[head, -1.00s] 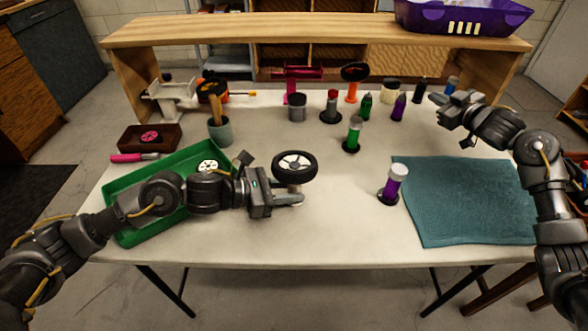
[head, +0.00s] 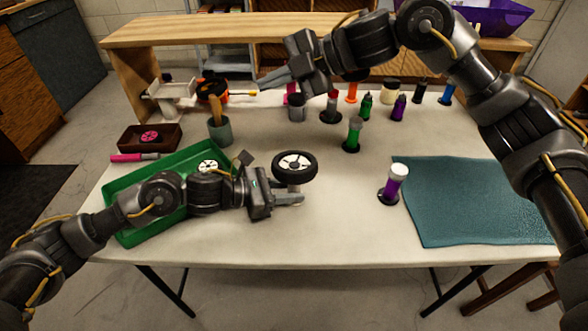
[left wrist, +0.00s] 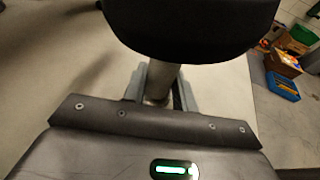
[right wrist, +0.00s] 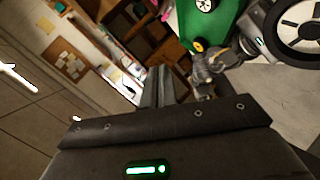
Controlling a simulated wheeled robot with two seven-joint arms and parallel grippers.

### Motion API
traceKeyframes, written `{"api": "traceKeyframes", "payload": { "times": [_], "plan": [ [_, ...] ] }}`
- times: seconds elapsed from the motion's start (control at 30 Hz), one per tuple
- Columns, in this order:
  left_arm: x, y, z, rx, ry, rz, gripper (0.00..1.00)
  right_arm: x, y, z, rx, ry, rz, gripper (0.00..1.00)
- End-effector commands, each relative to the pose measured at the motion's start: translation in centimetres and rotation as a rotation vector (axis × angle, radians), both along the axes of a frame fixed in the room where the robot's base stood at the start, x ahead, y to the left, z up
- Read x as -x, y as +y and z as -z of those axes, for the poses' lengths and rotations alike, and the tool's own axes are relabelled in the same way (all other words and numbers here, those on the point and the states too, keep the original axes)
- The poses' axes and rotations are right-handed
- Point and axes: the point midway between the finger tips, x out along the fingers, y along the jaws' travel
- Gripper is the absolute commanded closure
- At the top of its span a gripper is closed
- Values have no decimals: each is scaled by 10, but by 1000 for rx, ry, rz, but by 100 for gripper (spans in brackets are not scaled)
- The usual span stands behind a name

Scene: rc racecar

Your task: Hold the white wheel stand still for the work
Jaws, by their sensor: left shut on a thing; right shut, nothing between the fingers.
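The white wheel stand (head: 294,188) stands on the table at centre, a short post mostly hidden under a black wheel with a white hub (head: 295,165). My left gripper (head: 290,199) is shut on the stand's post, below the wheel. In the left wrist view the pale post (left wrist: 161,80) is between the fingers (left wrist: 160,95), under the dark tyre (left wrist: 190,25). My right gripper (head: 268,80) is shut and empty, raised above the back of the table near the orange-and-black object. The wheel also shows in the right wrist view (right wrist: 305,22).
A green tray (head: 128,218) with a small white wheel (head: 208,167) lies left, partly under my left arm. A purple bottle (head: 393,184) and teal mat (head: 465,200) are on the right. A green bottle (head: 354,134) and several others stand behind. The front middle is clear.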

Motion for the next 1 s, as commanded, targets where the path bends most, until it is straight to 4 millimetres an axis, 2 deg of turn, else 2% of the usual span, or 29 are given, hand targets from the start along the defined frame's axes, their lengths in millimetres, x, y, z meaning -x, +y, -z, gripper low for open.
{"api": "traceKeyframes", "payload": {
  "times": [0.03,0.13,0.2,0.3,0.5,0.63,0.8,1.0],
  "plan": [
    [0,0,1,-2,2,0,92,21,16,-1,87,-45,-81,100],
    [0,0,1,-2,2,0,92,60,31,11,300,-119,-236,100],
    [0,0,1,-2,2,0,92,80,30,20,452,-159,-319,100],
    [0,0,1,-2,2,0,92,98,17,31,660,-202,-400,100],
    [0,0,1,-2,2,0,92,111,-20,35,976,-232,-457,100],
    [0,0,1,-1,1,0,92,112,-36,33,1083,-231,-459,100],
    [0,0,1,-1,0,0,92,113,-43,31,1126,-230,-456,100],
    [0,0,1,-1,0,0,92,113,-43,31,1126,-229,-457,100]
  ]
}}
